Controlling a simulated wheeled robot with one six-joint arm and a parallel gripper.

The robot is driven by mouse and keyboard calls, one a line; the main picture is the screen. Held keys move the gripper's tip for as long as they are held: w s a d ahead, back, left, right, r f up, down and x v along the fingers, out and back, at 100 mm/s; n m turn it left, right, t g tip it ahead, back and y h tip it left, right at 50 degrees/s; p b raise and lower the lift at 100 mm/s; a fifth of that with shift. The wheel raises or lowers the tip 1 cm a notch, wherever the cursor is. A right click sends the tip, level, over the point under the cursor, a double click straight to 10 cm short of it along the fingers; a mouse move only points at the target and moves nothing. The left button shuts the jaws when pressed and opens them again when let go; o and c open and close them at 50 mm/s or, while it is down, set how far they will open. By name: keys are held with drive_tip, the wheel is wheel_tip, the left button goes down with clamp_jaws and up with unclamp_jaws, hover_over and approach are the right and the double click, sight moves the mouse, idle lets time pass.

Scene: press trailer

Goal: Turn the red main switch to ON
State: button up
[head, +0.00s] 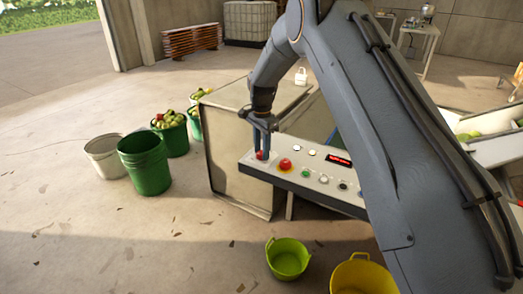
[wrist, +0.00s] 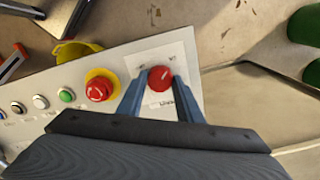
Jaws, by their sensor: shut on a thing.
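The red main switch (wrist: 160,78) is a round red knob with a pale mark on its face. It sits on a light plate at the end of the control panel (wrist: 120,58). My gripper (wrist: 158,88) is shut on the knob, with one blue finger on each side of it. In the head view my gripper (head: 263,150) points down at the left end of the panel (head: 268,171), and the red switch (head: 262,156) shows between the fingers. The labels around the knob are too small to read.
A red emergency button (wrist: 99,89) on a yellow ring is close beside my gripper. Green (wrist: 66,95), white and black buttons follow along the panel. Green buckets (head: 144,165) stand at left; a lime tub (head: 288,258) and yellow bucket (head: 362,276) stand in front.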

drive_tip(key=shift+r, duration=0.1)
drive_tip(key=o, duration=1)
drive_tip(key=shift+o, duration=0.2)
wheel_tip(320, 180, up, 7)
drive_tip(key=shift+r+b, duration=0.2)
drive_tip(key=shift+b, duration=0.55)
drive_tip(key=shift+r, duration=0.15)
